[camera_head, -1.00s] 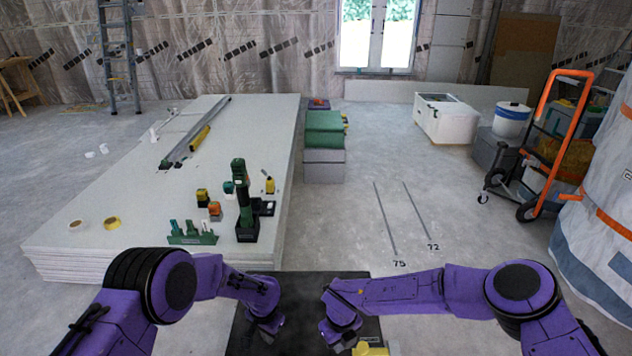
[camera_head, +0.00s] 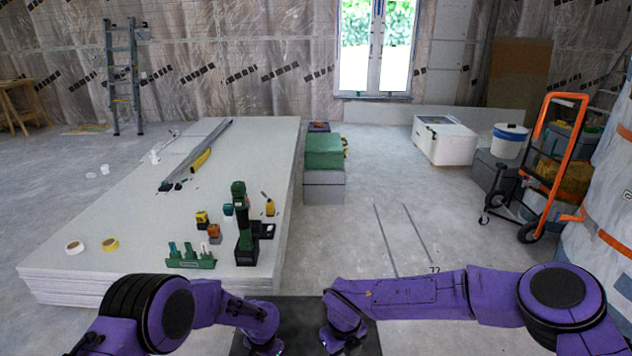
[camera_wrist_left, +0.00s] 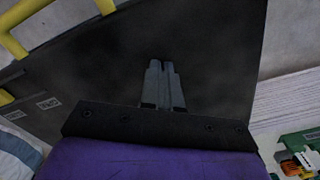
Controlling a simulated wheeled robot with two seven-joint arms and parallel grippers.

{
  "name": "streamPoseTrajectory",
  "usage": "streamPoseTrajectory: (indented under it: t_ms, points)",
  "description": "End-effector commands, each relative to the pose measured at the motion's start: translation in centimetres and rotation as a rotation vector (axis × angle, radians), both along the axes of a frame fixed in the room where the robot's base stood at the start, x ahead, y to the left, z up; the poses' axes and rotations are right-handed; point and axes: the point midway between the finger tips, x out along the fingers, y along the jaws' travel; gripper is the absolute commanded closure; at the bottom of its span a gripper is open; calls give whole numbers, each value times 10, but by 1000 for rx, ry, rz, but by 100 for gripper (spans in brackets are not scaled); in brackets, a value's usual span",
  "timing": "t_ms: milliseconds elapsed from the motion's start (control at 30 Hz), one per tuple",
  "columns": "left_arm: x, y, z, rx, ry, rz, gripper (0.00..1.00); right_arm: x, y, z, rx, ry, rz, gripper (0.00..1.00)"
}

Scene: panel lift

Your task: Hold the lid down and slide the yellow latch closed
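A dark flat panel, seemingly the lid (camera_head: 302,318), lies at the bottom middle of the head view and fills much of the left wrist view (camera_wrist_left: 215,60). My left gripper (camera_wrist_left: 162,68) has its two fingers together over the dark surface with nothing visible between them; contact is unclear. My right gripper (camera_head: 345,347) is at the panel's right side, its fingertips cut off by the frame edge. Yellow bar-like parts (camera_wrist_left: 12,42) stand along the panel's edge in the left wrist view. I cannot tell which is the latch; none shows in the head view.
A stack of white boards (camera_head: 130,235) with tools, tape rolls and a green rack (camera_head: 191,259) stands ahead left. Green and grey boxes (camera_head: 324,187) stand behind. An orange hand truck (camera_head: 560,160) is at right. The floor at centre right is clear.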

Motion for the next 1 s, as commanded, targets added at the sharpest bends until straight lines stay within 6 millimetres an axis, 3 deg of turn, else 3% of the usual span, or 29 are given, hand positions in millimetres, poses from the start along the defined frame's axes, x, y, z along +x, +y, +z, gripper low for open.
streamPoseTrajectory:
  t_ms: [133, 1000]
  points:
    - [-3, 0, 1, -1, 5, 0, 100, 0, 0, -1, 0, 0, 0, 100]
    - [0, 0, 67, 0, 1, 0, 100, 0, 0, 0, 0, 0, 0, 100]
